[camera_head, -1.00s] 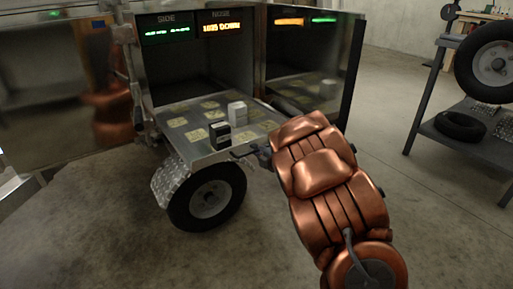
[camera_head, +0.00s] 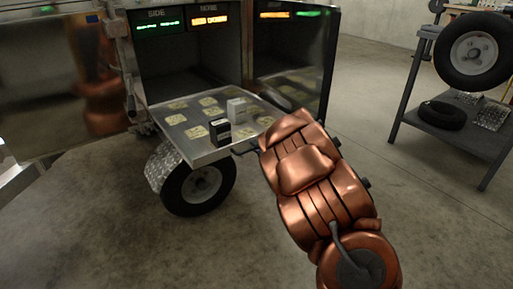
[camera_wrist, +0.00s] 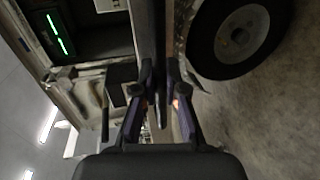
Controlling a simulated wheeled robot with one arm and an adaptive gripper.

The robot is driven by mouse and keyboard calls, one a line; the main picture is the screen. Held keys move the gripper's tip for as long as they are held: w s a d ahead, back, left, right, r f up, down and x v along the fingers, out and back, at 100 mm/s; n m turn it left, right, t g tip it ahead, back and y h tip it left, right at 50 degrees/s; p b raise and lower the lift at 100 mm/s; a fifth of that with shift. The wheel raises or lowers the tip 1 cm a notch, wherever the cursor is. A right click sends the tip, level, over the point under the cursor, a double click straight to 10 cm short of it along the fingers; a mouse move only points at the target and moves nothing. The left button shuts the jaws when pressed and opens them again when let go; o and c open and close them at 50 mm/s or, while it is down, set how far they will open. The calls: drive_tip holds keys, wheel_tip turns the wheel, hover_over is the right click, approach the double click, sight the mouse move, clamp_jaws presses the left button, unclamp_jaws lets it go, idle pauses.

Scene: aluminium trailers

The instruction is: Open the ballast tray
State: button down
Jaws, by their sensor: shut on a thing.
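The ballast tray (camera_head: 180,143) is a flat metal tray with several yellowish square marks. It sticks out of the trailer's lit compartment, above the wheel. A black block (camera_head: 220,131) and a pale grey block (camera_head: 237,110) stand on it. My gripper (camera_head: 256,147) is at the tray's front edge, mostly hidden behind my copper arm. In the wrist view my gripper (camera_wrist: 160,98) is shut on a dark handle at the tray's front, whose edge (camera_wrist: 147,40) runs upright in that picture.
The trailer wheel (camera_head: 200,188) is below the tray. A dark shelf rack (camera_head: 448,138) with tyres is at the right. The concrete floor between is clear.

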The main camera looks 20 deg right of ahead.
drive_tip(key=c, duration=1.5)
unclamp_jaws()
drive_tip(key=shift+s, duration=0.1)
drive_tip(key=shift+d, duration=0.1)
drive_tip(key=shift+s, duration=0.1)
drive_tip(key=v, duration=1.2)
drive_tip(key=shift+f, duration=0.15)
